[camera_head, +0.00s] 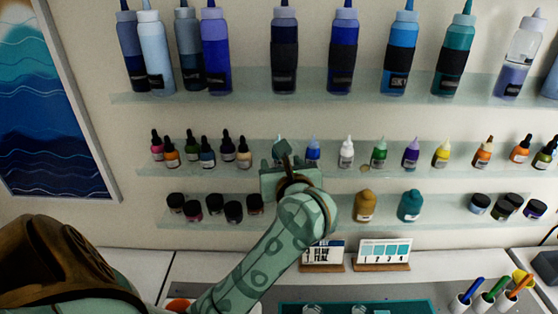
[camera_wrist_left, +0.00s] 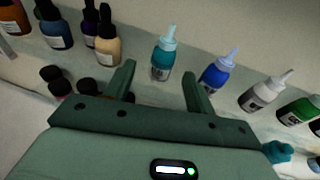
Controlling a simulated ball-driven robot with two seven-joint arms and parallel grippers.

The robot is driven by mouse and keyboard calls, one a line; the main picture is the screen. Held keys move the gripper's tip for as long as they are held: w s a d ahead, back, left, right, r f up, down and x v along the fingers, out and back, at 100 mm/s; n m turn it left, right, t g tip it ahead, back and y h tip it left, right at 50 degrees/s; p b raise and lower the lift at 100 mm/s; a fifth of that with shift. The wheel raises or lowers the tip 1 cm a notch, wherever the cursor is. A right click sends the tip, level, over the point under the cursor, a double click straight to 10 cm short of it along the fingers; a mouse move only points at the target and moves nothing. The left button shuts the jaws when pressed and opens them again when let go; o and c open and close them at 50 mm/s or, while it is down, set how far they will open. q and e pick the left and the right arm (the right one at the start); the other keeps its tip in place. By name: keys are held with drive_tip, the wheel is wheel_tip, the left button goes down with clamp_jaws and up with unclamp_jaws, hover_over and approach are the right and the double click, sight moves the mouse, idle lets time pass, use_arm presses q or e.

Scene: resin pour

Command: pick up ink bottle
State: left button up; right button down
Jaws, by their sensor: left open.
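Several small ink bottles stand in a row on the middle glass shelf. A teal ink bottle with a pale spout (camera_wrist_left: 162,62) stands upright in front of my left gripper (camera_wrist_left: 160,75); in the head view the gripper (camera_head: 286,168) partly hides this bottle (camera_head: 280,146). My left gripper is open, and the teal bottle appears between its two fingertips in the wrist view. I cannot tell how deep between them it is. A blue ink bottle (camera_wrist_left: 217,75) stands just right of the right finger; it also shows in the head view (camera_head: 313,153). My right gripper is not in view.
Dropper bottles (camera_wrist_left: 104,42) stand left of the teal bottle and a white bottle (camera_wrist_left: 262,92) stands to the right. The lower shelf (camera_head: 330,213) holds dark-lidded jars (camera_head: 234,211). Large squeeze bottles (camera_head: 284,55) stand on the upper shelf. Two cards (camera_head: 384,251) stand on the counter.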

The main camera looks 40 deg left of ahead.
use_arm(q)
drive_tip(key=shift+w+a, duration=0.2)
drive_tip(key=b+x, duration=0.2)
drive_tip(key=x, duration=0.3)
drive_tip(key=shift+w+r, duration=0.1)
drive_tip(key=shift+w, duration=0.1)
drive_tip(key=shift+s+r, duration=0.1)
drive_tip(key=shift+r, duration=0.05)
drive_tip(key=c, duration=1)
